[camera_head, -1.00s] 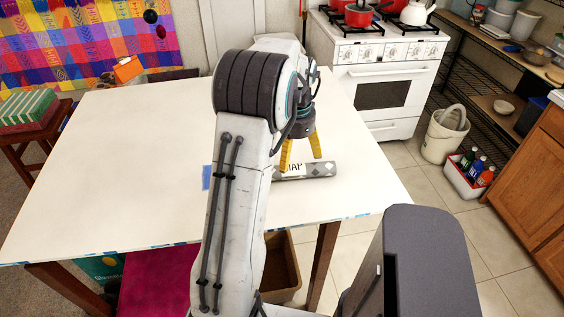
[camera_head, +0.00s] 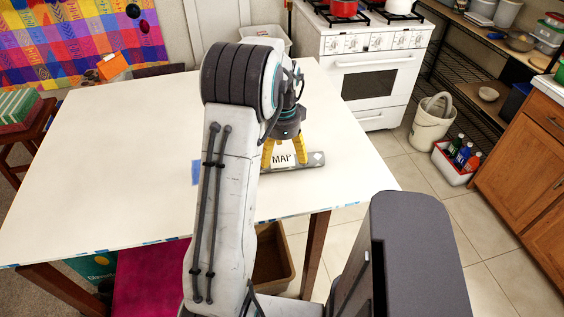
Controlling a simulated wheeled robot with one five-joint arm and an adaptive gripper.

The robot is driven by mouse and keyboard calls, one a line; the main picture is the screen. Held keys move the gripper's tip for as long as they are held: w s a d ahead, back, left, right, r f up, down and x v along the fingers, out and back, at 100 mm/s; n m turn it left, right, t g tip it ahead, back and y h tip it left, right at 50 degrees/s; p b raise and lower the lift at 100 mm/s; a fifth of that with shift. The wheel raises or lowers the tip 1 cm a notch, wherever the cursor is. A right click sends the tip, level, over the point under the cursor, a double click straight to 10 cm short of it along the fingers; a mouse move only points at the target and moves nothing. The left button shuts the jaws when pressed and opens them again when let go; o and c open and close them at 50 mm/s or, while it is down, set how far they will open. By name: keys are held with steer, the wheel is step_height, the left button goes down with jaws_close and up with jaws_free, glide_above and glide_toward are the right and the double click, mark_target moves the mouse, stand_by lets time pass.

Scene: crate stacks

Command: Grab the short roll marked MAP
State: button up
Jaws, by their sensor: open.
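The short roll marked MAP (camera_head: 310,162) lies on the white table (camera_head: 110,150) near its right edge. It is grey with pale diamond shapes and a white label reading MAP. Its left end is hidden behind my arm. My gripper (camera_head: 284,165) points down at the roll with its two yellow fingers apart. The fingers show on the left and right of the label, close to the roll. I cannot tell whether they touch it.
A blue patch (camera_head: 196,172) shows on the table left of my arm. The table's right edge is close to the roll. A white stove (camera_head: 378,85) stands behind to the right. The left part of the table is clear.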

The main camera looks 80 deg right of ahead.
mark_target(281, 161)
steer(key=shift+w+d+f+p, duration=0.1)
steer(key=shift+f+p, duration=0.1)
steer(key=shift+f, duration=0.95)
steer(key=shift+w+d+f+p, duration=0.1)
steer(key=shift+f+p, duration=0.1)
steer(key=shift+f, duration=0.95)
steer(key=shift+a, duration=0.1)
steer(key=c, duration=1.3)
steer(key=shift+r, duration=0.15)
steer(key=shift+c, duration=0.3)
